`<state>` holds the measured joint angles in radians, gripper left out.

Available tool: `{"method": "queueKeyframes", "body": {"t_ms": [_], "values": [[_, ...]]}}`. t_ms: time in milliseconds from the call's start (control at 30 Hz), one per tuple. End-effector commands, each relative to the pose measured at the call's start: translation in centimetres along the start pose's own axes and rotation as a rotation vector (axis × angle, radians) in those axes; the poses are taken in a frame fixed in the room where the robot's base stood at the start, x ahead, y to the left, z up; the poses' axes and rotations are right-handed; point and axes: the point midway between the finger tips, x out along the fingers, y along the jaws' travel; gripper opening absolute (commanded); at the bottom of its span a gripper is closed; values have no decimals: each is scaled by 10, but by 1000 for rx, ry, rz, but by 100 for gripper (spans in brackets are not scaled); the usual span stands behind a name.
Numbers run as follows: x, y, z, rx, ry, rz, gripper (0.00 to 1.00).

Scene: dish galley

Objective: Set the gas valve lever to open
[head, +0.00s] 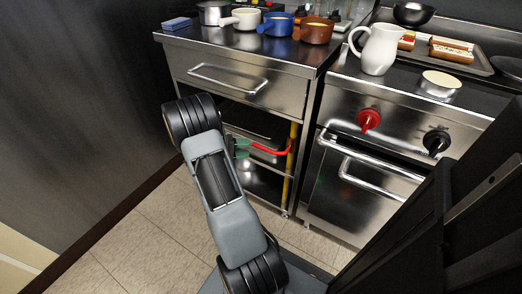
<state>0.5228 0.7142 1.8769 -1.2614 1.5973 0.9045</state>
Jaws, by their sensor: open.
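The gas valve lever (269,150) is a red handle in the open bay below the steel counter, in the head view. It points left from a vertical yellow gas pipe (292,160) and lies roughly crosswise to it. The pipe runs beside the bay's right edge. My grey and black arm stands in front of the bay's left part, to the left of the lever. My gripper cannot be made out; the arm hides that area. Small green shapes (241,147) show beside the lever's left end, too small to identify.
The steel counter (240,45) has a drawer handle (228,80) jutting out above the bay. The stove (360,180) stands to the right, with a red knob (369,119), a black knob (436,142) and an oven handle. Tiled floor (140,235) is clear at left.

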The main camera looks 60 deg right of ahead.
Motion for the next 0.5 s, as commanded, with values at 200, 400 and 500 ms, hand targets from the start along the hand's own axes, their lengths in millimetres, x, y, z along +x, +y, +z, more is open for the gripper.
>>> {"method": "queueKeyframes", "body": {"t_ms": [200,400,500], "values": [[38,-2,0,0,-3,-1,40],[58,-1,0,0,-1,-2,40],[63,0,0,0,-1,-1,40]]}}
